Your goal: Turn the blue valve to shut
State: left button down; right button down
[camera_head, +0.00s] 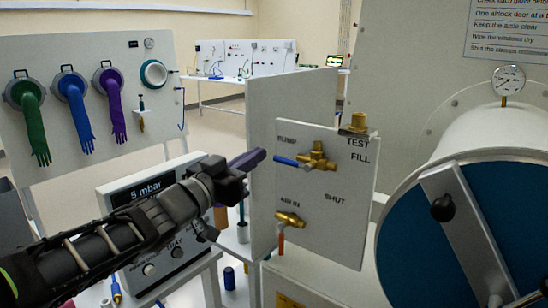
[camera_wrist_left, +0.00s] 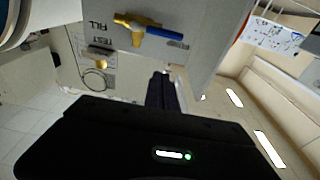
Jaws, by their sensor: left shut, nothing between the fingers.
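The blue valve has a brass body (camera_head: 318,157) and a blue lever (camera_head: 287,161) on a pale upright panel (camera_head: 350,215). The lever points left, below the word PUMP. TEST and FILL are printed to the right, SHUT lower right. My left gripper (camera_head: 258,155) is shut and empty, its dark fingers just left of the lever's tip, seemingly apart from it. In the left wrist view the blue lever (camera_wrist_left: 165,33) and brass body (camera_wrist_left: 138,22) lie beyond my left gripper (camera_wrist_left: 160,82). My right gripper is not in view.
A second brass valve (camera_head: 290,219) with a red lever (camera_head: 281,243) hanging down sits below, marked AIR IN. A large round blue door (camera_head: 425,245) with a gauge (camera_head: 508,80) above stands at right. A display box (camera_head: 140,190) stands behind my left arm.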

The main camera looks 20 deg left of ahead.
pick_arm(q)
jog(key=r+p, duration=0.1)
jog(key=p, duration=0.1)
send_over(278, 160)
jog(key=s, duration=0.2)
jog(key=shift+d+f+b, duration=0.2)
jog(key=shift+f, duration=0.7)
jog(key=shift+d+f+b, duration=0.2)
jog(key=shift+f, duration=0.7)
jog(key=shift+a+f+n, duration=0.1)
jog(key=shift+f+n, duration=0.35)
jog(key=shift+n, duration=0.35)
jog(key=s+d+f+n+y+b, duration=0.1)
jog(key=d+f+n+y+b, duration=0.2)
jog(key=f+n+b, duration=0.4)
jog(key=shift+s+d+f+n+g+b, duration=0.15)
jog(key=shift+s+d+n+g+b, duration=0.35)
jog(key=shift+n+b, duration=3.8)
